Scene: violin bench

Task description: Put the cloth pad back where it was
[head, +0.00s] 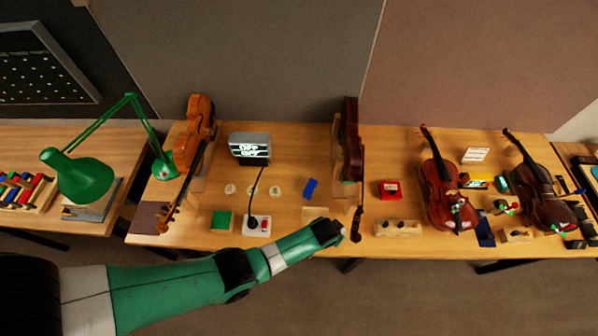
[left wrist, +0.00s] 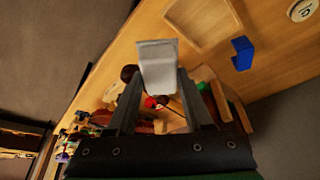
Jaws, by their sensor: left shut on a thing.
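My left gripper (head: 338,230) reaches in from the left to the front edge of the bench, below the middle violin. It is shut on a pale grey-white pad (left wrist: 157,65), which looks like the cloth pad. The pad sticks out past the fingertips in the left wrist view. The gripper hides most of the pad in the head view. A shallow, empty wooden tray (left wrist: 181,13) lies beyond the pad in the left wrist view. In the head view, a pale patch, perhaps this tray (head: 315,213), shows just behind the gripper. My right gripper is not in view.
A blue block (head: 310,188) lies behind the gripper. The middle violin (head: 350,140) stands close by, its neck reaching toward the front edge. A switch box (head: 257,225) and green block (head: 222,220) are left. A red box (head: 389,189) and wooden block (head: 397,228) are right.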

